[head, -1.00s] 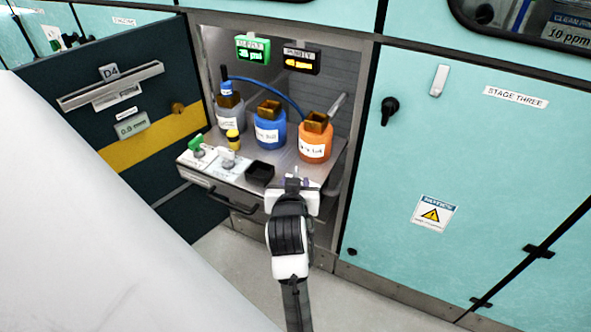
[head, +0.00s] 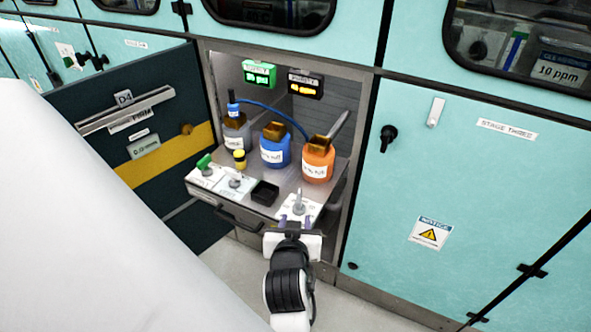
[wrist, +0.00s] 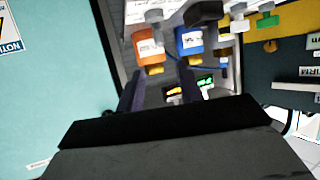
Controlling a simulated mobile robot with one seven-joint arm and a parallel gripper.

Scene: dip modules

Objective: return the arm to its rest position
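My gripper (head: 294,222) is at the front edge of the pulled-out shelf (head: 240,208), near its right corner. It shows from behind in the head view, with my arm reaching up from the bottom. In the wrist view its two dark fingers (wrist: 162,88) stand apart with nothing held between them. A grey knob on a white plate (head: 298,207) sits just beyond the fingertips. I cannot tell whether the fingers touch it.
On the shelf are a grey bottle (head: 237,135), a blue bottle (head: 275,150), an orange bottle (head: 317,162), a black tray (head: 264,193) and a green-handled valve (head: 204,164). The open dark door (head: 135,125) is left; teal cabinets (head: 460,180) are right. Floor is clear below.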

